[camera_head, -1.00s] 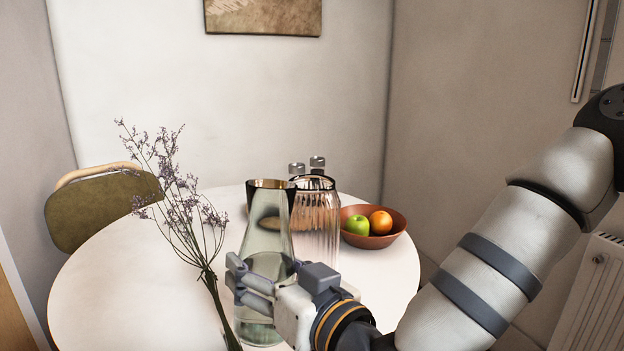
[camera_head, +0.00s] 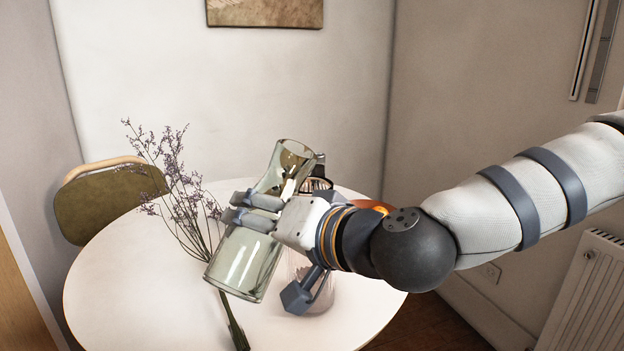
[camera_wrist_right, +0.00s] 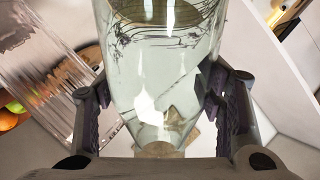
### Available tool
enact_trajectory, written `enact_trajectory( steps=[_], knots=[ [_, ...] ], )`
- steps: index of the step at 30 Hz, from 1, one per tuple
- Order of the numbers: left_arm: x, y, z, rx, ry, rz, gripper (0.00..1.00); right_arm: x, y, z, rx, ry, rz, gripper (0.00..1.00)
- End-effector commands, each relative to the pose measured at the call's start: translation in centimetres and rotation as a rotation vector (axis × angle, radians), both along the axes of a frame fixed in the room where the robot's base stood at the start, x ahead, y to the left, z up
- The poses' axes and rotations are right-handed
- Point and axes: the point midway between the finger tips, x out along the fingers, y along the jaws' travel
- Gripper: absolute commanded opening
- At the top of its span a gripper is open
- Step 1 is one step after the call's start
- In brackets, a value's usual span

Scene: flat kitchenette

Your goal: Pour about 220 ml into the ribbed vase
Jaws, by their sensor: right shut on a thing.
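A greenish clear glass carafe (camera_head: 245,262) is held up in the head view, its mouth leaning up and to the right. My right gripper (camera_head: 258,210) is shut around its middle. In the wrist view the carafe (camera_wrist_right: 160,75) sits between the two fingers; I cannot tell the liquid level in it. The ribbed vase (camera_head: 319,292), clear glass, stands upright on the table behind my right gripper, which hides most of it. In the wrist view the ribbed vase (camera_wrist_right: 45,60) shows at the left, apart from the carafe. My left gripper is not in view.
Dried flower stems (camera_head: 190,205) lie across the round white table (camera_head: 120,290) on the left. A fruit bowl behind my right wrist is mostly hidden; its fruit (camera_wrist_right: 12,112) shows in the wrist view. A chair (camera_head: 105,205) stands at the back left. The table's left front is clear.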

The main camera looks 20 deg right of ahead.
Motion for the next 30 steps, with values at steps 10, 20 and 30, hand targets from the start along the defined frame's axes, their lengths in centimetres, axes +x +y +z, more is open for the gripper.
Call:
enact_trajectory(
  steps=[10, 20, 30],
  knots=[
    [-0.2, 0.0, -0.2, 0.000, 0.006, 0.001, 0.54, -0.4, 0.6, 0.9, 0.167, 0.156, -0.001, 0.01],
    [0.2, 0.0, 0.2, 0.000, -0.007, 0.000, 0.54, -0.6, 0.8, 2.3, 0.258, 0.235, -0.001, 0.01],
    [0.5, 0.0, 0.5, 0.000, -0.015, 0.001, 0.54, -0.7, 0.9, 3.0, 0.299, 0.272, 0.001, 0.01]
  ],
)
